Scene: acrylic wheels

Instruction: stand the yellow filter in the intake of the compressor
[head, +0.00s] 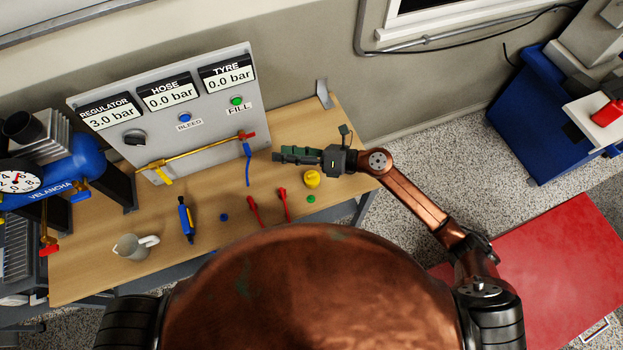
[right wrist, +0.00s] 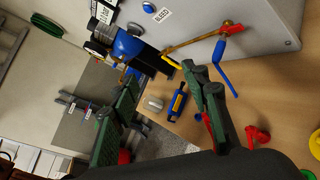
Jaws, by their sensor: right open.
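The yellow filter (head: 312,178) stands on the workbench, right of the two red tools; a yellow piece at the right edge of the right wrist view (right wrist: 315,146) looks like it. The compressor (head: 80,165) is at the left, with a blue tank and a round dial. A dark round opening (head: 20,127) on its top looks like the intake; it appears empty, but its inside is dark. My right gripper (head: 278,156) is open and empty above the bench, left of and behind the filter, pointing left. My left gripper is out of view.
A grey panel (head: 185,120) with three displays stands at the bench's back, with a brass pipe and blue hose (head: 248,165) in front.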

